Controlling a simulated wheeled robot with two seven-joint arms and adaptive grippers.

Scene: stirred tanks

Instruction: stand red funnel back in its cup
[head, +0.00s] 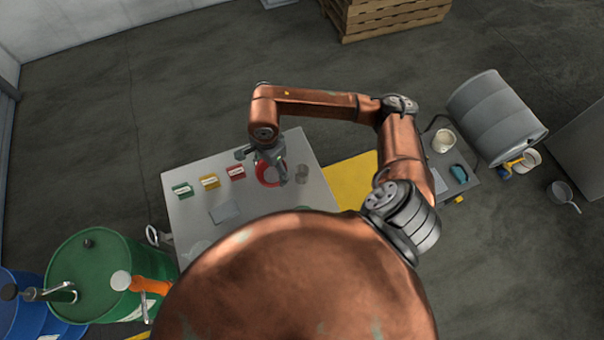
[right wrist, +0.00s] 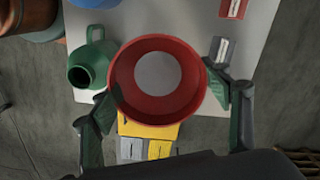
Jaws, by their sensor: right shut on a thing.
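The red funnel (head: 267,174) is at my right gripper (head: 268,158) over the grey-white table, partly hidden by the gripper in the head view. In the right wrist view, the funnel (right wrist: 157,80) shows its round mouth toward the camera, with a pale disc inside. My right gripper (right wrist: 168,115) is shut on it, with one finger on each side. My left gripper is not in view.
A green jug (right wrist: 90,60) is near the funnel in the wrist view. A green drum (head: 95,270) stands at lower left; a grey drum (head: 497,115) lies at right.

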